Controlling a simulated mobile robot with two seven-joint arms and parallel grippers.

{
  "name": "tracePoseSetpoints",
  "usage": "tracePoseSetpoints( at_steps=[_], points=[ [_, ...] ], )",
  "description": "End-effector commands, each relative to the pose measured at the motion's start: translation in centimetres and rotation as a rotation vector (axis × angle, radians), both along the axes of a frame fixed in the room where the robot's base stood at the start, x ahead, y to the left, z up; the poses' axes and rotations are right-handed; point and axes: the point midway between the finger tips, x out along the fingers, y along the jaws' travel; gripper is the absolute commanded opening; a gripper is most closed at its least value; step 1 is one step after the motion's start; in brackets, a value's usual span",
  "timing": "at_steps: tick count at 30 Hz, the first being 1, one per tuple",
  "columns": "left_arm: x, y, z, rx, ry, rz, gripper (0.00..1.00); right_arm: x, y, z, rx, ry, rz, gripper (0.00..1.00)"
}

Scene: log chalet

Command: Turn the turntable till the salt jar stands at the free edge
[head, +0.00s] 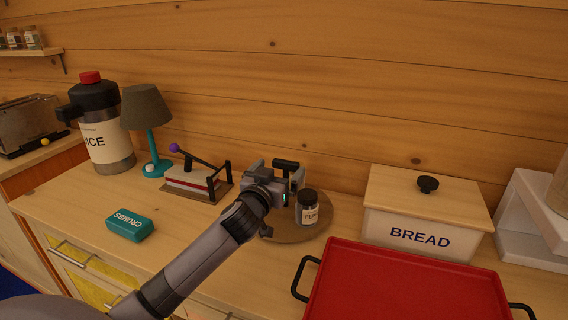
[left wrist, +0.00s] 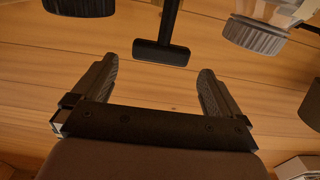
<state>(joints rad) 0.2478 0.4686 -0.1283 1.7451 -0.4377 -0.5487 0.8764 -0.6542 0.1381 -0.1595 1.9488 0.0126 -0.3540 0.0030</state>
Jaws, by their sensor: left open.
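The turntable (head: 326,226) is a round wooden disc on the counter, partly hidden by my left arm. A dark-lidded jar (head: 307,209) with a pale label starting with "P" stands on its right front part. A black T-shaped handle (head: 286,163) rises behind my left gripper (head: 284,185), which is open above the disc. The left wrist view looks upside down: the T-handle (left wrist: 161,53) lies beyond and between the open fingers (left wrist: 160,90), apart from them. A clear grey-lidded jar (left wrist: 255,35) is at upper right, its label unseen; I cannot tell whether it holds salt.
A red tray (head: 405,285) and a BREAD box (head: 420,220) stand to the right.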

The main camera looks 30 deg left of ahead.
Motion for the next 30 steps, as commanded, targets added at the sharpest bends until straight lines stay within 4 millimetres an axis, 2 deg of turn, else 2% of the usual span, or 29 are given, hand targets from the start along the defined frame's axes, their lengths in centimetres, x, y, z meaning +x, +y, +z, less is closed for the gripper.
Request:
tracePoseSetpoints(
  at_steps=[3,9,21,23,28,29,30],
  points=[
    [1.4,0.4,0.1,0.000,0.000,0.001,1.00,0.0,0.0,0.2,-0.001,0.000,0.001,1.00],
    [2.9,0.7,0.0,-0.001,0.001,0.001,1.00,0.1,-0.1,0.4,-0.002,-0.001,0.000,1.00],
    [3.3,0.8,0.0,-0.001,0.001,-0.001,1.00,0.2,-0.1,0.5,-0.002,-0.006,0.001,1.00],
    [3.3,0.8,0.0,-0.001,0.001,-0.001,0.84,0.2,-0.1,0.5,-0.002,-0.006,0.001,1.00],
    [3.3,0.8,0.0,-0.001,0.001,-0.001,0.28,0.2,-0.1,0.5,-0.002,-0.006,0.001,1.00],
    [3.3,0.8,0.0,-0.001,0.001,-0.001,0.22,0.2,-0.1,0.5,-0.002,-0.006,0.001,1.00],
    [3.3,0.8,0.0,-0.001,0.001,-0.001,0.22,0.2,-0.1,0.5,-0.002,-0.006,0.001,1.00]
  ],
)
